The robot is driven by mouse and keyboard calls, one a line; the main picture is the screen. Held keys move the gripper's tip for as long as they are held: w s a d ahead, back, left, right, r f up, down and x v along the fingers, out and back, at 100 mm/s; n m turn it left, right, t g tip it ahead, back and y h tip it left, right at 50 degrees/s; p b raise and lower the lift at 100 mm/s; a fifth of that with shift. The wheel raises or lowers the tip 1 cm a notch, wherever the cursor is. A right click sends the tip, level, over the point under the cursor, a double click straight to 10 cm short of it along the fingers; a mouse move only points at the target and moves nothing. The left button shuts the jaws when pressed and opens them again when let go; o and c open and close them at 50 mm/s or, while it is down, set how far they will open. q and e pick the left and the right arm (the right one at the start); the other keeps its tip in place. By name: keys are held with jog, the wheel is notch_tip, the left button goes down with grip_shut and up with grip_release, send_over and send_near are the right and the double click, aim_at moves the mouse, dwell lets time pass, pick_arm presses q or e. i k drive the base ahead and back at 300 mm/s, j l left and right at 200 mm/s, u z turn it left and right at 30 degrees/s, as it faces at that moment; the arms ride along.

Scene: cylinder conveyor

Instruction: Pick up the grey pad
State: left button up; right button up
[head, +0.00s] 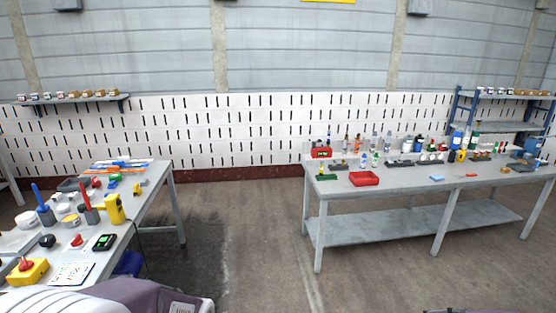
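I cannot surely make out the grey pad. A small dark grey item (72,184) lies at the back left of the left table, too small to tell what it is. Another dark grey flat item (340,167) lies on the right table behind the red tray. Neither of my grippers is in view, so their state and anything in them are hidden.
The left table (150,178) is crowded with tools, a yellow device (114,209) and a red-knobbed yellow box (27,270). The long right table (409,184) holds a red tray (364,178) and several bottles. Open floor (250,225) lies between them.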

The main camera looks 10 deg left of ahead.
aim_at(145, 182)
jog(key=i+j+u, duration=0.15)
jog(key=i, duration=0.3)
jog(key=i+u, duration=0.2)
jog(key=i, duration=0.3)
jog(key=i+u, duration=0.15)
jog(key=i, duration=0.35)
jog(key=i+u, duration=0.2)
jog(key=i, duration=0.25)
jog(key=i+l+u, duration=0.15)
jog(key=i, duration=0.35)
jog(key=i+l+u, duration=0.2)
jog(key=i, duration=0.25)
jog(key=i+l+u, duration=0.15)
jog(key=i, duration=0.3)
jog(key=i+j+u, duration=0.15)
jog(key=i+u, duration=0.6)
jog(key=i, duration=0.25)
jog(key=i+l+u, duration=0.2)
jog(key=i+u, duration=0.2)
jog(key=i, duration=0.1)
